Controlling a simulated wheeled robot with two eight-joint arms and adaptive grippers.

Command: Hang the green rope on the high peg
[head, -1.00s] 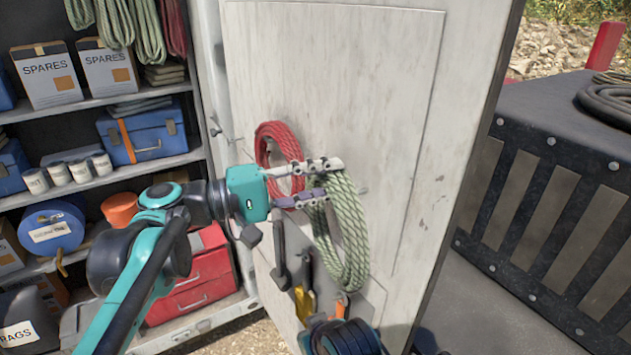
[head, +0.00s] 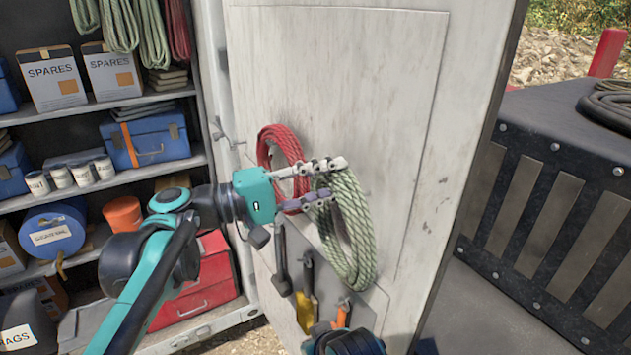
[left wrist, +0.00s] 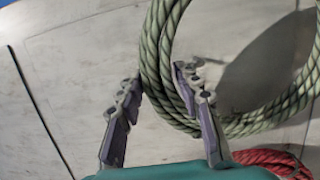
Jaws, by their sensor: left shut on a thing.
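The green rope (head: 351,230) is a pale green coil hanging in front of the white door. My left gripper (head: 328,182) is shut on its upper left part, and the coil hangs down from the fingers. In the left wrist view the green rope (left wrist: 158,55) passes by the fingers of my left gripper (left wrist: 158,92), and its shadow falls on the door. A small metal peg (head: 228,138) sticks out near the door's left side, up and left of the rope. I cannot tell whether it is the high peg.
A red rope coil (head: 285,150) hangs on the door (head: 340,70) just behind the gripper; it shows in the left wrist view (left wrist: 270,161). Tools (head: 307,300) hang below. Loaded shelves (head: 100,193) stand at left. The door's upper part is clear.

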